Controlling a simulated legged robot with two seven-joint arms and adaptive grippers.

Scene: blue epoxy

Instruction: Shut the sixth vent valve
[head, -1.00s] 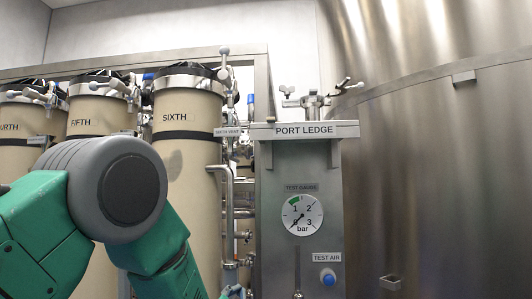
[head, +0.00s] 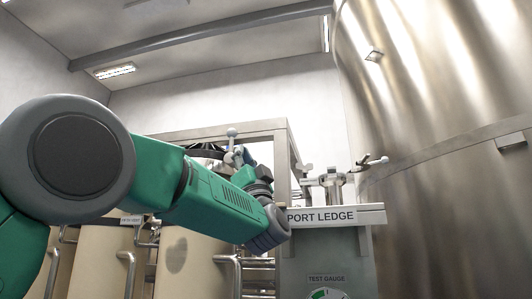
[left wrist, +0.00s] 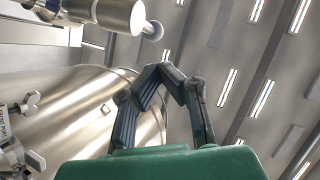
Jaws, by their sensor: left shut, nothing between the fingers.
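The sixth cream cylinder (head: 195,275) stands behind my left arm in the head view; its name and top are mostly hidden. A metal lever with a ball end (head: 232,133) rises above it, just over my wrist. I cannot tell from its position whether this valve is open. My left gripper (left wrist: 162,70) shows in the left wrist view with its fingers together at the tips, holding nothing. A metal cylinder with a ball-ended stem (left wrist: 153,30) lies above the fingertips there, apart from them in the picture. My right gripper is not in view.
The port ledge (head: 330,216) with metal fittings (head: 330,180) is to the right of my wrist. The test gauge (head: 328,293) is partly cut off below. A large steel tank (head: 440,110) fills the right. Open room lies above, under the ceiling.

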